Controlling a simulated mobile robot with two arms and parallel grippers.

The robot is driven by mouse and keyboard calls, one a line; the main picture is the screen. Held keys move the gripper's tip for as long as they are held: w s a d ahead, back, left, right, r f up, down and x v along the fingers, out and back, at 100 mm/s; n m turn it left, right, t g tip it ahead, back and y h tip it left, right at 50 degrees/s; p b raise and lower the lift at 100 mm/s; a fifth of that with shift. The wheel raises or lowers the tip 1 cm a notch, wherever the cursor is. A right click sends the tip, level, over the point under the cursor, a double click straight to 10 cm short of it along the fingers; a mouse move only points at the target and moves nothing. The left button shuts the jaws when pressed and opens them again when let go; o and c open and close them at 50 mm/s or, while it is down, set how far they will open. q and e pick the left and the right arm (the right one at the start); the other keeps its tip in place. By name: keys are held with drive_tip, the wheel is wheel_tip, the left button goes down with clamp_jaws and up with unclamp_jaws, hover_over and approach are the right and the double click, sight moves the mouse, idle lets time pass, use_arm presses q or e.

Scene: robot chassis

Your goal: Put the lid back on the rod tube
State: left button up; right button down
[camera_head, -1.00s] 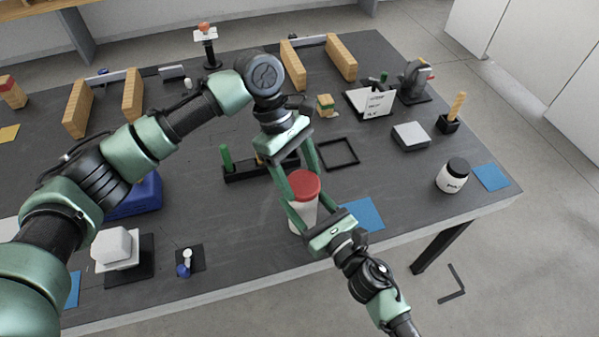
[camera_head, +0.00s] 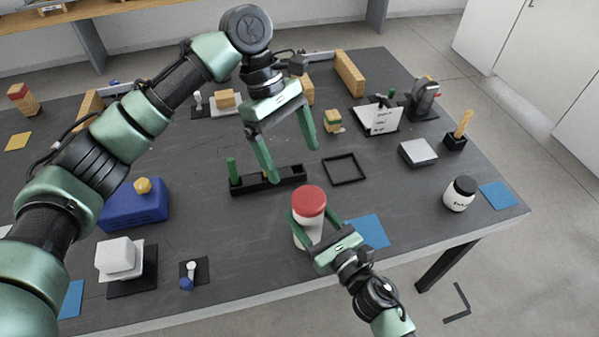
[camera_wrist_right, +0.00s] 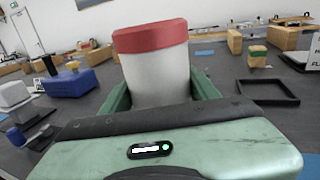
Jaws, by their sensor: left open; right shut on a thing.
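The rod tube (camera_head: 303,237) is a white cylinder standing upright near the table's front edge. Its red lid (camera_head: 309,201) sits on top of it, and no gap shows between them. My left gripper (camera_head: 291,162) is open and empty, above and behind the lid, over the black rod holder.
A black holder (camera_head: 282,178) with a green rod stands behind the tube. A black square frame (camera_head: 344,169) and a blue mat (camera_head: 367,230) lie to the right. A white jar (camera_head: 459,195) stands farther right. A blue box (camera_head: 133,209) is at left.

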sight(317, 227)
use_arm(q)
drive_tip(key=shift+v, duration=1.1)
use_arm(e)
drive_tip(key=shift+c, duration=1.5)
unclamp_jaws()
drive_tip(key=b+v, duration=0.2)
drive_tip(key=v, duration=0.5)
drive_tip(key=shift+f, duration=0.2)
use_arm(q)
wheel_tip(317, 227, down, 3)
drive_tip(key=shift+r, duration=0.25)
use_arm(e)
drive_tip(key=shift+s+d+r, duration=0.15)
drive_tip(key=shift+s+d, duration=0.15)
use_arm(q)
drive_tip(key=shift+d, duration=0.1)
use_arm(e)
drive_tip(key=shift+s, duration=0.1)
